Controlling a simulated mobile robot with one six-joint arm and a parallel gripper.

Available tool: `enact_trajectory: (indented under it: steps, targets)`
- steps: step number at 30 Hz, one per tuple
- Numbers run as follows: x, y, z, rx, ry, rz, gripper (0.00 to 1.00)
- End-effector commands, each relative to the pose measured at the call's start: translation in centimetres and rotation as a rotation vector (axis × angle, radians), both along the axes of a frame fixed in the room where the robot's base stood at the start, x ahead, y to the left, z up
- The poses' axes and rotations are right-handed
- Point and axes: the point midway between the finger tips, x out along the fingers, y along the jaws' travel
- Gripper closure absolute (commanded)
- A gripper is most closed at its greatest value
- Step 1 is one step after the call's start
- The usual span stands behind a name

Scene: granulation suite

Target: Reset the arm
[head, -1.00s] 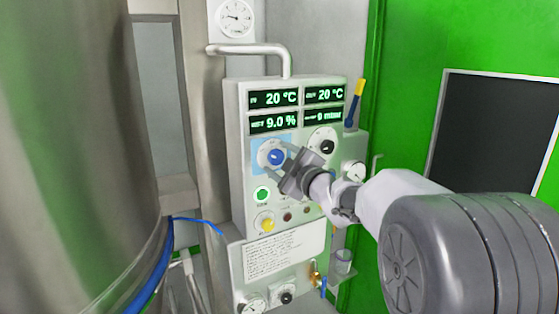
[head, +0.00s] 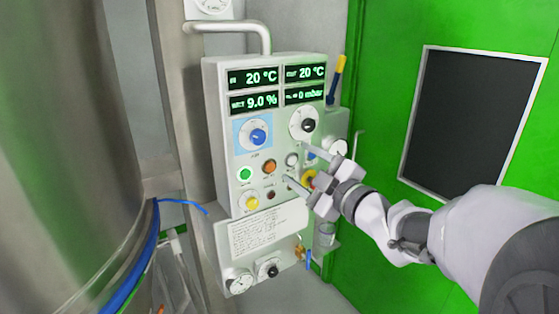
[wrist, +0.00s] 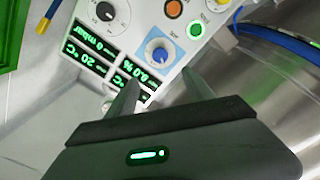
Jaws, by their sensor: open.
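My gripper (head: 296,168) is open and empty in front of the lower right part of a control panel (head: 217,120). Its two fingers point toward the panel, and I cannot tell exactly how far off they are. In the wrist view my gripper (wrist: 163,88) shows with its fingers spread. Beyond them are the blue knob (wrist: 159,52) on its light blue plate and the green readouts. In the head view the blue knob (head: 258,137) is clear of the fingers, and a black knob (head: 308,125) sits above them.
A large steel vessel (head: 70,130) stands at the left with a blue hose (head: 135,270) by it. A green door (head: 385,60) with a dark window (head: 470,120) is at the right. A yellow-and-blue tool (head: 337,80) stands beside the panel's upper right.

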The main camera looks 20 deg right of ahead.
Motion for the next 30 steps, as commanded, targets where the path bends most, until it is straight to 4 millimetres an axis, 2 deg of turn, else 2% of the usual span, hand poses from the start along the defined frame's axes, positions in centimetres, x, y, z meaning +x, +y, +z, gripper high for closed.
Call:
enact_trajectory:
  steps: [9, 11, 14, 17, 18, 20, 21, 24, 27, 30]
  targets:
    - [-0.1, -0.1, 0.1, 0.007, 0.004, -0.012, 0.39]
    - [-0.2, -0.6, 0.4, 0.041, 0.026, -0.070, 0.39]
    - [-1.6, -2.5, 0.5, 0.202, 0.132, -0.286, 0.39]
    - [-6.4, -3.5, -2.4, 0.476, 0.337, -0.536, 0.39]
    - [-9.1, -2.9, -4.3, 0.593, 0.442, -0.616, 0.39]
    - [-13.5, -0.9, -7.6, 0.764, 0.618, -0.706, 0.39]
    - [-16.3, 0.9, -9.5, 0.858, 0.735, -0.744, 0.39]
    - [-21.9, 5.2, -12.6, 1.018, 0.976, -0.790, 0.39]
    - [-25.5, 8.1, -13.9, 1.100, 1.129, -0.802, 0.39]
    - [-27.0, 9.3, -14.4, 1.129, 1.197, -0.806, 0.39]
